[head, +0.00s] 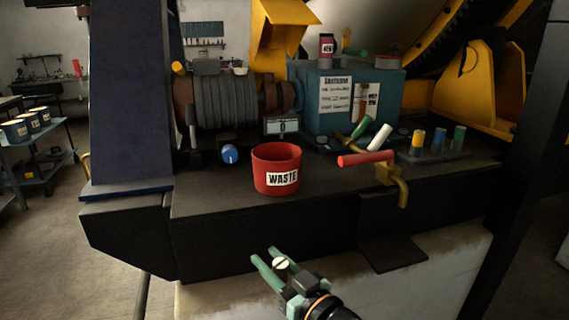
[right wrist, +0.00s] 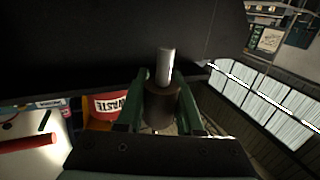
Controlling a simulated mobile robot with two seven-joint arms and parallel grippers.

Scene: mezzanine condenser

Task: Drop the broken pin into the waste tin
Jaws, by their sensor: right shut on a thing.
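The red waste tin (head: 264,174) with a white WASTE label stands upright on the dark ledge. It also shows in the right wrist view (right wrist: 103,103), left of the fingers. My right gripper (head: 277,261) is in front of and below the ledge's front edge, apart from the tin. Its green fingers are shut on the broken pin (head: 281,264), whose pale round end shows between them. In the right wrist view the pin has a dark thick body (right wrist: 162,105) and a pale narrower shank (right wrist: 166,66). The tin's inside floor is hidden. My left gripper is out of view.
Right of the tin, a brass valve (head: 402,188) with a red lever (head: 365,159) sticks out over the ledge edge. A blue knob (head: 229,154) and a small gauge box (head: 281,126) stand behind it. A blue lubricator box (head: 386,90) is at the back.

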